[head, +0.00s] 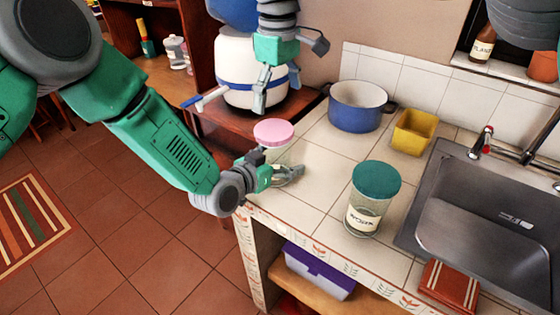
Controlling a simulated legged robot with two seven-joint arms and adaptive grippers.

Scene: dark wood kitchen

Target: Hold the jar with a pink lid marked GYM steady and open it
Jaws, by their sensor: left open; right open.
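The jar with a pink lid (273,133) stands upright near the left edge of the tiled counter, its lid on. Its clear body is partly hidden by my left gripper, and I cannot read its label from here. My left gripper (290,174) is open and low beside the jar's front; I cannot tell whether it touches the glass. My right gripper (261,100) comes down from above and hangs open over the area behind the lid, apart from it.
A jar with a teal lid (376,181) stands to the right on the counter. A blue pot (357,106) and a yellow container (413,132) sit behind it. The sink (475,235) is at the right. A white and blue container (243,68) stands behind my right gripper.

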